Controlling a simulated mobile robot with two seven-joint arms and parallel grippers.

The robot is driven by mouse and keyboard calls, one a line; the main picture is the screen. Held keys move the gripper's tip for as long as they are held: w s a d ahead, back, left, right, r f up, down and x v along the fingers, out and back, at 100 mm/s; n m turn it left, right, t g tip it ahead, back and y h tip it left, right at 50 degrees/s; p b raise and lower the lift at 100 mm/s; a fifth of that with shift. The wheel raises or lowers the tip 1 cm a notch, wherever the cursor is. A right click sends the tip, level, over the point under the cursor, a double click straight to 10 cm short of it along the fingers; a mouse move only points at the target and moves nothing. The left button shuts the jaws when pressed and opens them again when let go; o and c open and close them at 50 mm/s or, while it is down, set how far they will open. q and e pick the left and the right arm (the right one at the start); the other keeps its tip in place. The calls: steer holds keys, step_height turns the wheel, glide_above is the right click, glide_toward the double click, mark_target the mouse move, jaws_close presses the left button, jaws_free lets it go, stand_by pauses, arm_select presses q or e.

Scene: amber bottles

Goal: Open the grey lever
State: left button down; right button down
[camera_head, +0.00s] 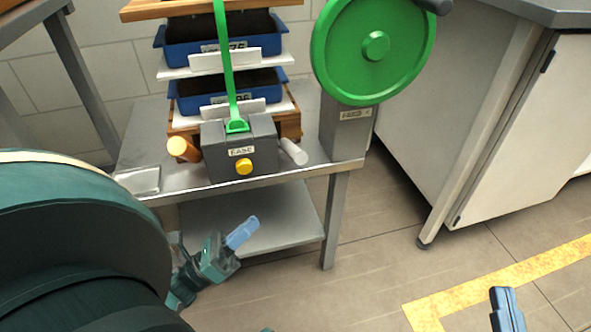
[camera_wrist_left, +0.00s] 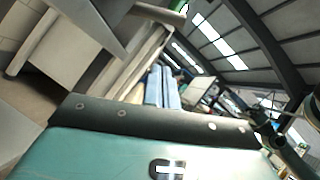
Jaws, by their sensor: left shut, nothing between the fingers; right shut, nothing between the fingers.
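A grey box (camera_head: 226,150) with a partly hidden label reading "EASE" stands at the front of the metal table. A long green lever (camera_head: 229,70) rises from it. I cannot tell for sure which part is the grey lever; the light grey handle fits by colour. My left gripper (camera_head: 243,231) is shut and empty, below and in front of the table top; its blue fingers show in the left wrist view (camera_wrist_left: 162,87). My right gripper (camera_head: 506,307) is shut and empty over the floor at lower right.
A green handwheel (camera_head: 340,50) on a grey post (camera_head: 343,140) stands right of the box. Blue trays (camera_head: 190,50) are stacked behind it. The table's lower shelf (camera_head: 285,215) lies behind my left gripper. A white cabinet (camera_head: 520,150) stands at right. Floor between is clear.

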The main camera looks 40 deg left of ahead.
arm_select(q)
steer(key=shift+s, duration=0.1)
arm_select(e)
steer(key=shift+s, duration=0.15)
arm_select(q)
steer(key=shift+r, duration=0.1)
glide_toward(292, 151)
steer(key=w+d+f, duration=0.3)
steer(key=w+d, duration=0.1)
steer(key=shift+w+a+r+b, duration=0.2)
steer(key=shift+w+r, duration=0.25)
steer(key=shift+r, duration=0.35)
steer(key=shift+w+a+r+b, duration=0.2)
steer(key=shift+w+r, duration=0.25)
steer(key=shift+r, duration=0.4)
arm_select(e)
steer(key=shift+r, duration=0.25)
steer(key=shift+f, duration=0.1)
